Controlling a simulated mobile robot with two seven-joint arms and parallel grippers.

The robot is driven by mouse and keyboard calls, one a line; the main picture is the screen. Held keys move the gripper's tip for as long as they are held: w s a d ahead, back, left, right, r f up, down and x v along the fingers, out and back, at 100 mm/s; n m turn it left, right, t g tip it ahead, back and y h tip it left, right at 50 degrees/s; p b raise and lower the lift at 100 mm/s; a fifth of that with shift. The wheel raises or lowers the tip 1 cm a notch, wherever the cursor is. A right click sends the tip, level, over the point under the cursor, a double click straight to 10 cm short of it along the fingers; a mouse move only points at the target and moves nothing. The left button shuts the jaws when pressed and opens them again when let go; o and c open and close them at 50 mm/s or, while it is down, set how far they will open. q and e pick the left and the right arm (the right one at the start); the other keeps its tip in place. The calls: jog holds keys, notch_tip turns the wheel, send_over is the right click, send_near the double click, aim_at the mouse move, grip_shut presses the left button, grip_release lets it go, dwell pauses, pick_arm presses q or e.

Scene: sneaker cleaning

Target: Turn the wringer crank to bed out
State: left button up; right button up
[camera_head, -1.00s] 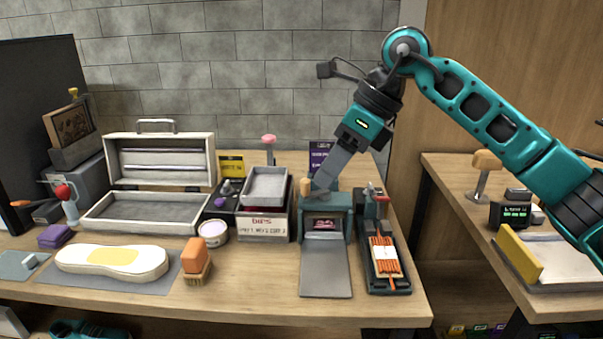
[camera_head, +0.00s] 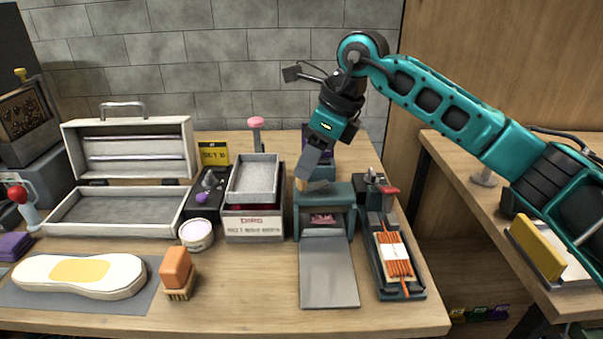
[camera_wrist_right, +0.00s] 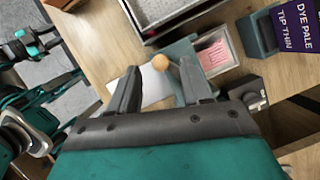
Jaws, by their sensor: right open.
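The wringer (camera_head: 324,205) is a teal box-like press on the bench with a grey flat bed (camera_head: 328,275) lying out in front of it. A pink piece shows inside its opening. The crank's round wooden knob (camera_wrist_right: 161,62) is between the fingers of my right gripper (camera_wrist_right: 155,88) in the right wrist view; I cannot tell whether they touch it. My right gripper is open at the top left of the wringer in the head view, where its fingers partly hide the crank. My left gripper is not in view.
A tray bin (camera_head: 253,222) and a white round tub (camera_head: 196,235) stand left of the wringer. An orange-wound clamp fixture (camera_head: 394,255) stands close on its right. An orange brush (camera_head: 176,272), a shoe sole (camera_head: 80,274) and an open case (camera_head: 115,212) are further left.

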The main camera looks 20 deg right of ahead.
jog(key=shift+x, duration=2.05)
jog(key=shift+c, duration=0.3)
grip_shut()
